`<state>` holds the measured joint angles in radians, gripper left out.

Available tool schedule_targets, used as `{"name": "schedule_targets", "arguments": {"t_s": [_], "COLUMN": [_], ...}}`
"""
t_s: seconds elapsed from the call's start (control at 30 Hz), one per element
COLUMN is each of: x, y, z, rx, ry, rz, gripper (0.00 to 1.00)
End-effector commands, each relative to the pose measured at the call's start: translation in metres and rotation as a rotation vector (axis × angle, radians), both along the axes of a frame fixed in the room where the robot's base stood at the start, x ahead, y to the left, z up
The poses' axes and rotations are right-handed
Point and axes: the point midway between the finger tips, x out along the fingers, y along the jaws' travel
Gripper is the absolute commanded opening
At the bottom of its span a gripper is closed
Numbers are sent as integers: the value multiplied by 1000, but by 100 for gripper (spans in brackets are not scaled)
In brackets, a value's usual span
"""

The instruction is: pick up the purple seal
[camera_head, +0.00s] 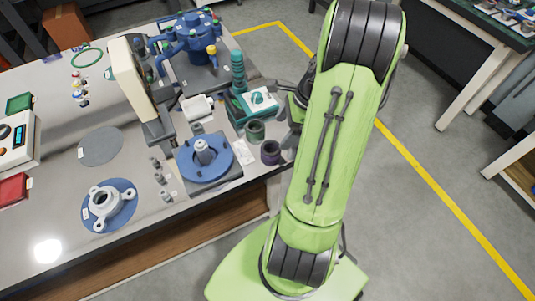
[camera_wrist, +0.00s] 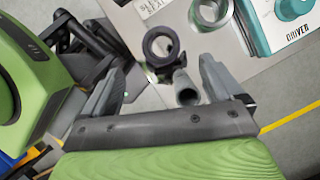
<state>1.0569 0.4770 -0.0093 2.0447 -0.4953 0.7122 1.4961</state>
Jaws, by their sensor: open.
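The purple seal (camera_head: 271,153) is a short dark ring standing upright near the right edge of the table (camera_head: 52,272). In the wrist view the purple seal (camera_wrist: 147,47) shows as a dark ring with an open centre, just beyond the fingertips. My gripper (camera_wrist: 162,66) is open, with one finger to each side of the picture. The seal appears between and past the tips, and I see no contact. In the head view my arm hides most of the gripper.
A green-grey ring (camera_head: 255,131) stands close behind the seal, beside a teal driver box (camera_head: 262,98). A blue round fixture (camera_head: 204,160) with a grey post lies to the left. A small printed label sheet (camera_head: 244,152) lies beside the seal. Open floor lies right of the table.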

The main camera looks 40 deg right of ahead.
Motion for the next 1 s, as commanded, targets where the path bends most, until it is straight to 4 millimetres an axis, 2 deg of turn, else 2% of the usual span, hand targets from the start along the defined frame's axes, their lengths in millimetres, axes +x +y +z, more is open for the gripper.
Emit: {"name": "schedule_targets", "arguments": {"t_s": [0.03, 0.1, 0.33, 0.5, 0.6, 0.77, 1.0], "x": [3, 6, 11, 18, 21, 21, 21], "y": [5, 9, 14, 22, 25, 25, 25], "z": [-17, -29, -49, -81, -88, -86, -85], "rx": [2, 2, -1, 0, -1, -2, -2], "ry": [3, 1, 1, 2, 1, 1, 1], "rz": [2, 2, 2, 3, 2, 2, 2], "gripper": [94, 94, 94, 94, 94, 94, 57]}}
